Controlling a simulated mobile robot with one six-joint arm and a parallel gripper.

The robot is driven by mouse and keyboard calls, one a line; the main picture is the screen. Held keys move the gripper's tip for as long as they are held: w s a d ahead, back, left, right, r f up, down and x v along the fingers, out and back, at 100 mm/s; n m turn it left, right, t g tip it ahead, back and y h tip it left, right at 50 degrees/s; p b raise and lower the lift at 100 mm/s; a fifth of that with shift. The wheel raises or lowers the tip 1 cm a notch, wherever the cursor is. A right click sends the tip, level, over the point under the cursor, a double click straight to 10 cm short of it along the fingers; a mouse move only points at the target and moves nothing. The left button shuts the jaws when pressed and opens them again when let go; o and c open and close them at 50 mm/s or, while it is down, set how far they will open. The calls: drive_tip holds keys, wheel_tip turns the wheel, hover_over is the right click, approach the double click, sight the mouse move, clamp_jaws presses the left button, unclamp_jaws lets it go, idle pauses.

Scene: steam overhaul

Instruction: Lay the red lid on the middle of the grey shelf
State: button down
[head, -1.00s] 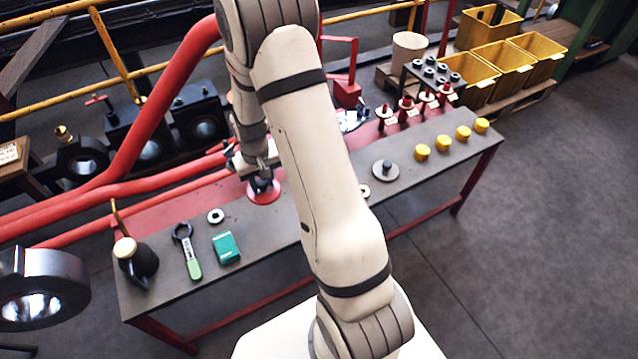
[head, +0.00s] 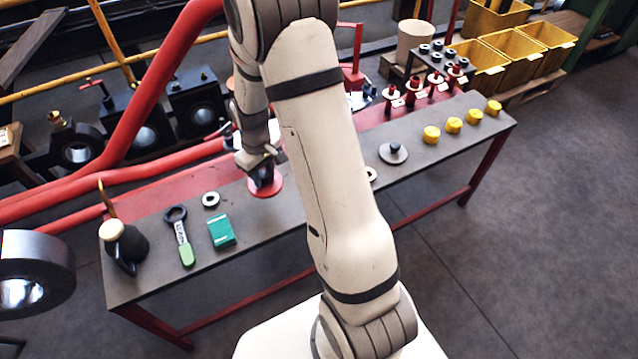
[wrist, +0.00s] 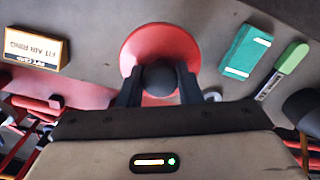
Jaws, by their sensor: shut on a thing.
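My gripper (wrist: 159,88) is shut on the dark round knob (wrist: 158,78) of the red lid (wrist: 160,40). The lid is a flat red disc. In the head view the red lid (head: 266,190) shows under my gripper (head: 263,176), over the grey bench top, which I take as the grey shelf (head: 300,205). It lies close in front of the bench's red back strip. I cannot tell whether the lid touches the surface. My arm hides part of the bench to the right of the lid.
Left of the lid are a pale ring (head: 211,199), a green box (head: 221,232), a green-handled wrench (head: 182,240) and a dark oil can (head: 124,245). Right are a grey knobbed disc (head: 393,153) and several yellow caps (head: 454,125). A labelled box (wrist: 35,47) shows in the wrist view.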

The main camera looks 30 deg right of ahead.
wheel_tip(320, 180, down, 10)
drive_tip(key=shift+r+b, duration=0.15)
drive_tip(key=shift+b, duration=0.2)
drive_tip(key=c, duration=1)
unclamp_jaws()
wheel_tip(320, 180, up, 12)
drive_tip(key=shift+f+p, duration=0.1)
drive_tip(key=shift+p, duration=0.55)
drive_tip(key=s+r+m, duration=0.1)
drive_tip(key=s+r, duration=0.5)
drive_tip(key=s+r+m+t, duration=0.1)
drive_tip(key=s+r+m, duration=0.1)
drive_tip(key=s+r, duration=0.4)
drive_tip(key=s+r+m+t, duration=0.1)
drive_tip(key=s+r, duration=0.5)
drive_tip(key=s, duration=0.2)
drive_tip(key=shift+s+a+r, duration=0.15)
drive_tip(key=shift+s+r, duration=0.05)
drive_tip(key=shift+r, duration=0.15)
